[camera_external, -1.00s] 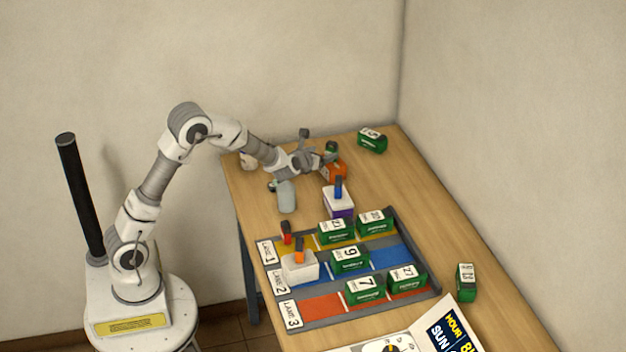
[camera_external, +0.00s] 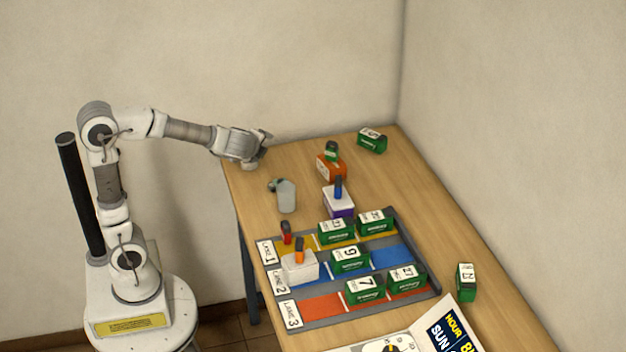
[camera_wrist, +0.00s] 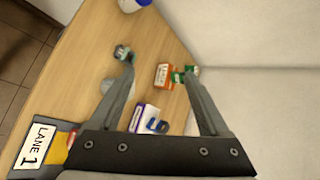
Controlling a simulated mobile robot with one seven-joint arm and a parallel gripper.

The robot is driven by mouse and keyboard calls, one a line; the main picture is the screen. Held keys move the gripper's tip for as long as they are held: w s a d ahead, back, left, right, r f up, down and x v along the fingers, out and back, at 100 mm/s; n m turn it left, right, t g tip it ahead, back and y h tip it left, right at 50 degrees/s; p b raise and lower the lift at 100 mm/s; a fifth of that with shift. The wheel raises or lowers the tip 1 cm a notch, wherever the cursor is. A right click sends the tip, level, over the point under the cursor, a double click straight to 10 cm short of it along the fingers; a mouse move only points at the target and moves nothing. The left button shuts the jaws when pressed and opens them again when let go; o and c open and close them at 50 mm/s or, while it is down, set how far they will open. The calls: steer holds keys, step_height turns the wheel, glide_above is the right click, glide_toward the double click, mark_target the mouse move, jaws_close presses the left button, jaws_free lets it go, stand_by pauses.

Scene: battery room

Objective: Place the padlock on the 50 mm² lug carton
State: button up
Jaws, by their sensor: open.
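A green padlock-like piece (camera_external: 331,151) rests on top of an orange and white carton (camera_external: 332,169) near the back of the table. In the wrist view the orange carton (camera_wrist: 163,75) and green piece (camera_wrist: 178,77) show between my fingertips, some way beyond them. A blue padlock-like piece (camera_external: 338,188) rests on a white and purple carton (camera_external: 339,204). An orange one (camera_external: 299,249) rests on a white carton (camera_external: 302,268). A red one (camera_external: 286,232) stands by lane 1. Size print on the cartons is unreadable. My gripper (camera_external: 261,148) is open and empty, left of the orange carton.
A pale bottle (camera_external: 287,197) with a grey-green head stands on the left of the table. Several green boxes stand on the lane tray (camera_external: 325,303); two more stand right and back. A blue and white object (camera_wrist: 133,4) is at the wrist view's top.

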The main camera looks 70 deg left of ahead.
steer(key=s+d+f+n+h, duration=0.2)
steer(key=s+d+n+h, duration=0.7)
steer(key=s+d, duration=0.9)
steer(key=shift+d+n, duration=0.95)
steer(key=shift+n, duration=0.15)
step_height(320, 180, up, 9)
steer(key=p, duration=0.9)
